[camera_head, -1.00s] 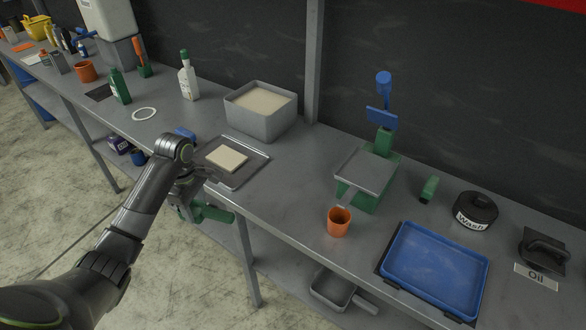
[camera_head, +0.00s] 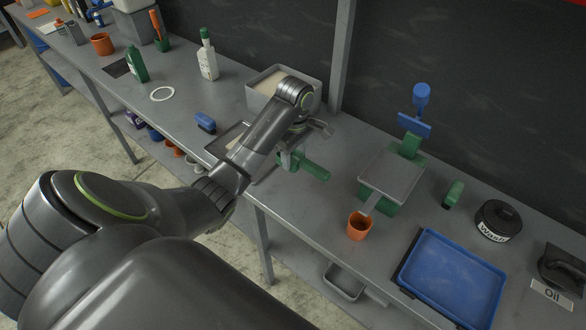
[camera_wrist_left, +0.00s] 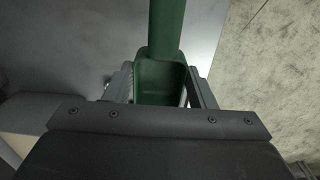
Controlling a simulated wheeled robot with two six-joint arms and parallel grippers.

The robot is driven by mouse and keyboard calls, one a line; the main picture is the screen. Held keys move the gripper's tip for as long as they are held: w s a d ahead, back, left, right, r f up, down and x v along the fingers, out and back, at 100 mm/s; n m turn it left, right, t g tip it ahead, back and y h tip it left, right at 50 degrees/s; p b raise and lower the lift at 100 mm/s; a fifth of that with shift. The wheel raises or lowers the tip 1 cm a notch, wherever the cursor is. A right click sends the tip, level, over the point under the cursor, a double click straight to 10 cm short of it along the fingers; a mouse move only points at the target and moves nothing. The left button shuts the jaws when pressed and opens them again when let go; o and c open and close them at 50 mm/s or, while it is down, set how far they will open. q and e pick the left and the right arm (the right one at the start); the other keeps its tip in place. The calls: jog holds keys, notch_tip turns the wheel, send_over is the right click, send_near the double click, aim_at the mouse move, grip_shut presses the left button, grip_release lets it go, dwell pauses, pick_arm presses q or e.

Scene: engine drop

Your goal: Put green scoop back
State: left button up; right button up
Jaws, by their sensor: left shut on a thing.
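The green scoop (camera_head: 312,169) is held by my left gripper (camera_head: 290,157). In the head view its handle points right and slightly down, above the bench near the front edge, between the metal tray and the green scale. In the left wrist view the scoop (camera_wrist_left: 165,40) lies between the two fingers (camera_wrist_left: 163,85), with its bowl near the fingers and its handle running up the picture. The grey bin (camera_head: 268,98) with pale powder stands behind my left wrist, partly hidden by it. My right gripper is out of view.
The metal tray (camera_head: 222,139) is mostly hidden under my left forearm. The green scale (camera_head: 391,176), an orange cup (camera_head: 358,226) and a blue tray (camera_head: 452,279) stand to the right. A blue brush-like item (camera_head: 205,122) and a white bottle (camera_head: 207,58) stand left.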

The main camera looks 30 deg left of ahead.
aim_at(294, 167)
pick_arm(q)
notch_tip(294, 167, down, 5)
jog(key=b, duration=0.5)
jog(key=shift+f, duration=0.25)
notch_tip(294, 167, down, 2)
jog(key=shift+f, duration=0.25)
jog(key=shift+f+p, duration=0.1)
jog(key=shift+p, duration=0.7)
jog(key=shift+f+p, duration=0.3)
jog(key=shift+f, duration=0.45)
jog(key=o, duration=1)
